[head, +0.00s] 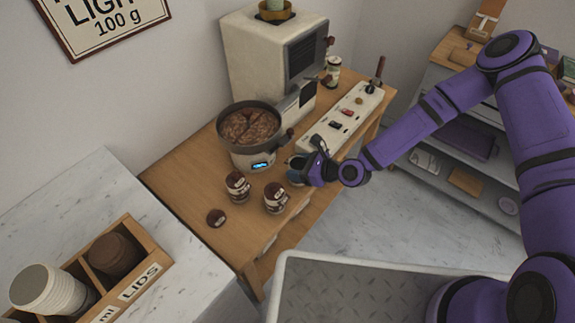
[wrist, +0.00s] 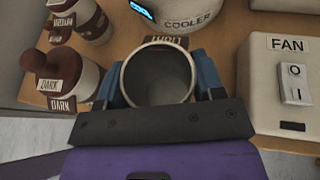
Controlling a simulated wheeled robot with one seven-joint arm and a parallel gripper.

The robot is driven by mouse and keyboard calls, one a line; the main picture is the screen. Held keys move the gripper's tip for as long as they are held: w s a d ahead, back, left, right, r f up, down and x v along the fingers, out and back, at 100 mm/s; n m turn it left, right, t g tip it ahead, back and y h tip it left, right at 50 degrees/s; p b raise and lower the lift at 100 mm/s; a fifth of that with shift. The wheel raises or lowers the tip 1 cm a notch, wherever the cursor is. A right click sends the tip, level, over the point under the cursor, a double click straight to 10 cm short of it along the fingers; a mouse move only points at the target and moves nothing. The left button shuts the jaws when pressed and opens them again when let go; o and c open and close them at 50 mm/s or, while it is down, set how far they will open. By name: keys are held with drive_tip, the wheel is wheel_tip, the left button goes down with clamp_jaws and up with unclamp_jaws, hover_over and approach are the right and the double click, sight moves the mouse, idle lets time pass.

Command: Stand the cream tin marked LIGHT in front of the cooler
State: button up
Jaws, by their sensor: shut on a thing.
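The cream tin marked LIGHT (wrist: 158,75) is open at the top. Its label faces the cooler and reads upside down in the wrist view. My gripper (wrist: 160,85) is shut on it, with a blue finger on either side; the gripper also shows in the head view (head: 304,172), where it mostly hides the tin. The cooler (head: 250,155) is a cream base with a round dark pan of brown beans and a lit display. Its lower front, marked COOLER (wrist: 188,22), is just beyond the tin. I cannot tell whether the tin touches the table.
Lidded tins marked DARK (wrist: 78,78) and MEDIUM (wrist: 92,25) stand left of the held tin. A panel with a FAN switch (wrist: 295,85) is on the right. Bare wood shows between the held tin and cooler.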

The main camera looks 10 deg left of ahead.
drive_tip(key=x, duration=0.3)
drive_tip(key=shift+w+a+r, duration=0.1)
drive_tip(key=shift+a+r, duration=0.1)
drive_tip(key=shift+a, duration=0.3)
drive_tip(key=shift+f, duration=0.3)
drive_tip(key=o, duration=1.2)
drive_tip(key=shift+f, duration=0.15)
drive_tip(key=shift+d, duration=0.1)
drive_tip(key=v, duration=1.2)
